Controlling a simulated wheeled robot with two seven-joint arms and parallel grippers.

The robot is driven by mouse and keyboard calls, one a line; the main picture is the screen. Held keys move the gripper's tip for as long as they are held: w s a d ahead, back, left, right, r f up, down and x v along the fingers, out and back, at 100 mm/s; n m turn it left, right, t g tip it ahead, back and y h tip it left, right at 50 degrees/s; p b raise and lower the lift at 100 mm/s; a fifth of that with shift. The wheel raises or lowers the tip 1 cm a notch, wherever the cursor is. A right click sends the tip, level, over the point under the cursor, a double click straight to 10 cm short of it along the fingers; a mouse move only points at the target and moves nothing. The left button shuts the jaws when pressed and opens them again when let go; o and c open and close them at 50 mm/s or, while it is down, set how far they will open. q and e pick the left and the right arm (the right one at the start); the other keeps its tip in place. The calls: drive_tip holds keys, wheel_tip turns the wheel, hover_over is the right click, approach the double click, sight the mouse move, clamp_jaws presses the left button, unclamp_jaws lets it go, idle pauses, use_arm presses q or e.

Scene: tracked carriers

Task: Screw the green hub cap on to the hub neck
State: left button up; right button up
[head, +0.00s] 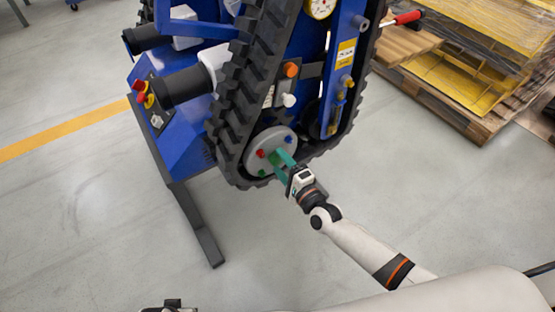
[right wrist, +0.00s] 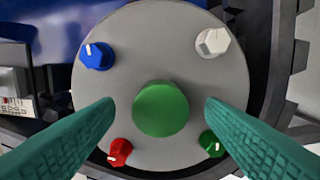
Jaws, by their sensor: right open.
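The green hub cap (right wrist: 161,108) is round and sits at the middle of the grey hub disc (right wrist: 150,40). The hub neck is hidden behind it, and I cannot tell how tightly the cap sits. In the head view the hub disc (head: 257,142) is at the lower end of the black track. My right gripper (head: 282,166) is in front of the disc. In the right wrist view its green fingers (right wrist: 160,112) are open on both sides of the cap, with a gap on each side. I see no left gripper fingers.
Blue (right wrist: 97,56), white (right wrist: 213,42), red (right wrist: 120,151) and green (right wrist: 211,143) knobs stand around the cap, the lower two near my fingertips. The black track (head: 232,105) surrounds the disc. Pallets (head: 470,115) lie at the right. The floor in front is clear.

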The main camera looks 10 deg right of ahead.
drive_tip(key=p+v, duration=0.1)
drive_tip(key=v, duration=1.1)
drive_tip(key=s+f+n+g+h, duration=0.2)
drive_tip(key=s+f+n+g, duration=0.45)
drive_tip(key=f, duration=0.25)
drive_tip(key=s+f+n+g+h, duration=0.2)
drive_tip(key=s+f+n+g, duration=0.3)
drive_tip(key=f+n, duration=0.35)
use_arm(q)
drive_tip(key=s+a+f+p, duration=0.1)
drive_tip(key=s+f+p, duration=0.2)
drive_tip(key=s+p, duration=0.5)
drive_tip(key=s+a+f+g+p, duration=0.1)
drive_tip(key=s+a+f+p, duration=0.1)
drive_tip(key=s+p, duration=0.7)
drive_tip(key=shift+s+a+f+g, duration=0.15)
drive_tip(key=shift+s+f+g, duration=0.25)
drive_tip(key=shift+s, duration=0.5)
use_arm(e)
drive_tip(key=s+d+f+n+g+h, duration=0.1)
drive_tip(key=s+d+f+g, duration=0.1)
drive_tip(key=s, duration=1)
drive_tip(key=s+d+f+n+g+h, duration=0.1)
drive_tip(key=s+d+f+g, duration=0.1)
drive_tip(key=s, duration=1)
drive_tip(key=shift+s+d+f+n, duration=0.4)
drive_tip(key=shift+d+f, duration=0.35)
drive_tip(key=shift+d, duration=0.2)
